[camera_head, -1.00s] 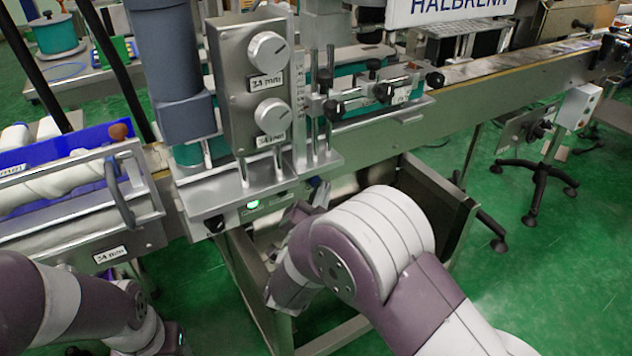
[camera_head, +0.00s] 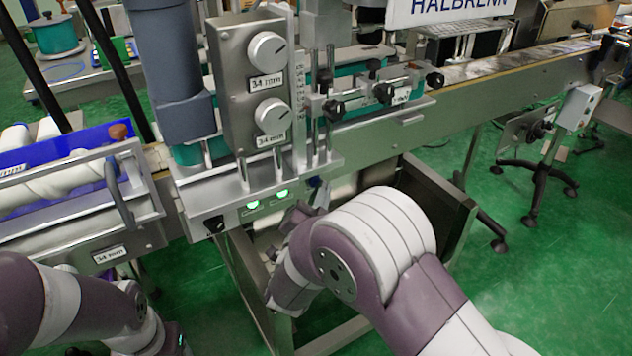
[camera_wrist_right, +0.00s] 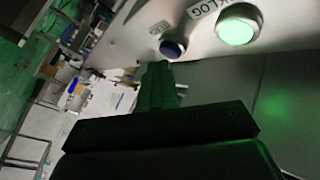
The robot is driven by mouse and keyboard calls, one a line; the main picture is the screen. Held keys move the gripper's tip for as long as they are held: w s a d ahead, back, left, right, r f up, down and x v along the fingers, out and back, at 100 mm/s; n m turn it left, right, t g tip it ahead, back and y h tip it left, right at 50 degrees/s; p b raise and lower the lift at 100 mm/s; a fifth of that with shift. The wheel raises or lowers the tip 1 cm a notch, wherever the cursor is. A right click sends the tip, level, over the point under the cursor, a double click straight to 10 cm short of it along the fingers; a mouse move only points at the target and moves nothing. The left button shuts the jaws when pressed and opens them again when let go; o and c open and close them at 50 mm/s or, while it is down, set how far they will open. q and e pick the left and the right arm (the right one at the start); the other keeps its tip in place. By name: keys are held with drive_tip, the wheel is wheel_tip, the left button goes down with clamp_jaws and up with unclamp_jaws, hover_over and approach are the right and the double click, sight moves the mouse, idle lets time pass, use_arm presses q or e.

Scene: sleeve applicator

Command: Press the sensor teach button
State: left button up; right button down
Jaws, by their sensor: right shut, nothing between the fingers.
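In the right wrist view a dark blue button (camera_wrist_right: 172,48) sits on a grey metal panel, with a small label above it that I cannot read surely. A lit green button or lamp (camera_wrist_right: 238,25) is to its right, under a partly hidden label ending in "LOG". My right gripper (camera_wrist_right: 158,70) is shut and empty. Its fingertips are close to the blue button; I cannot tell if they touch it. In the head view two green lights (camera_head: 253,205) glow on the machine's front panel, and my right arm hides much of the area beside them. My left gripper is out of view.
Two white dials (camera_head: 268,49) above the panel have plates that both read 34 mm. A blue tray (camera_head: 85,140) with white rolls is at the left. The conveyor (camera_head: 500,75) runs to the upper right. An open metal bin (camera_head: 440,190) is beneath it.

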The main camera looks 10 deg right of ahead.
drive_tip(key=shift+s+d, duration=0.15)
drive_tip(key=shift+s, duration=0.3)
drive_tip(key=s, duration=0.1)
drive_tip(key=s+d, duration=0.1)
drive_tip(key=s, duration=0.2)
drive_tip(key=shift+s+d, duration=0.35)
idle(0.6)
